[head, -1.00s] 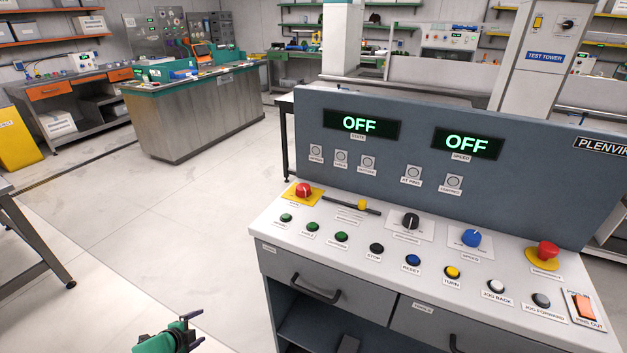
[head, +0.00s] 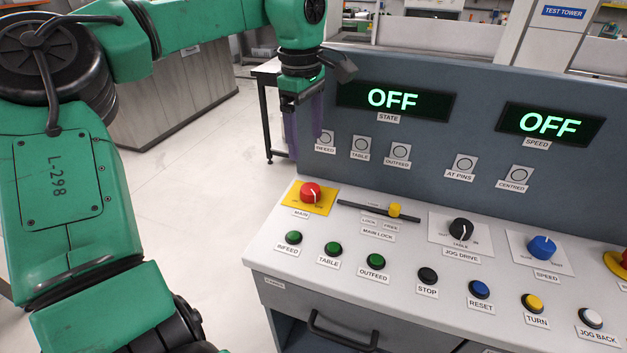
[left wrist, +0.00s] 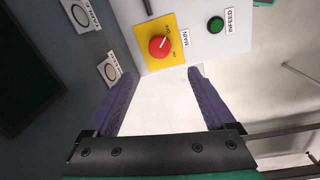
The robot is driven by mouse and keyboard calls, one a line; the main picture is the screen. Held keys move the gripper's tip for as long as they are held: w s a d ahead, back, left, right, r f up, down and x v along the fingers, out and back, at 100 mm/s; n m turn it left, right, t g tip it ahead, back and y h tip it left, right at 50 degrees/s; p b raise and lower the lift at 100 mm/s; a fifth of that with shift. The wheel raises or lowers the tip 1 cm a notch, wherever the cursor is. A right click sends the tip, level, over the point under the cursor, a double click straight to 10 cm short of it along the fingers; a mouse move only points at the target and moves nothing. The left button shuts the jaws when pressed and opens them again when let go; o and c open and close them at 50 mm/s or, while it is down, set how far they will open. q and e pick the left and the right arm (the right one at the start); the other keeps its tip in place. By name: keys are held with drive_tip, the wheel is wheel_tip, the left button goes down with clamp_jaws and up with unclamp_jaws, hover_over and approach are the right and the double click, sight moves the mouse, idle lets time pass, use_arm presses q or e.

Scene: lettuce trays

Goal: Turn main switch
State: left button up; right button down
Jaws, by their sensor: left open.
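The main switch (head: 310,193) is a red rotary knob with a white mark on a yellow plate labelled MAIN, at the left end of the white console top. It also shows in the left wrist view (left wrist: 159,46), ahead of the fingertips. My left gripper (head: 305,150) has purple fingers pointing down, above and just behind the switch, near the console's upright panel. In the left wrist view its fingers (left wrist: 157,75) are wide apart with nothing between them. The STATE display (head: 394,98) and SPEED display (head: 549,124) both read OFF. My right gripper is not in view.
A yellow slider (head: 394,210) marked MAIN LOCK sits just right of the switch. The green INFEED button (head: 293,237) is in front of it. The black JOG DRIVE knob (head: 461,229) and blue SPEED knob (head: 542,247) lie further right. Open floor lies left of the console.

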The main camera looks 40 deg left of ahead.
sight(310, 188)
use_arm(q)
drive_tip(key=f, duration=0.8)
drive_tip(key=w+f, duration=0.1)
drive_tip(key=f, duration=0.4)
drive_tip(key=c, duration=1.4)
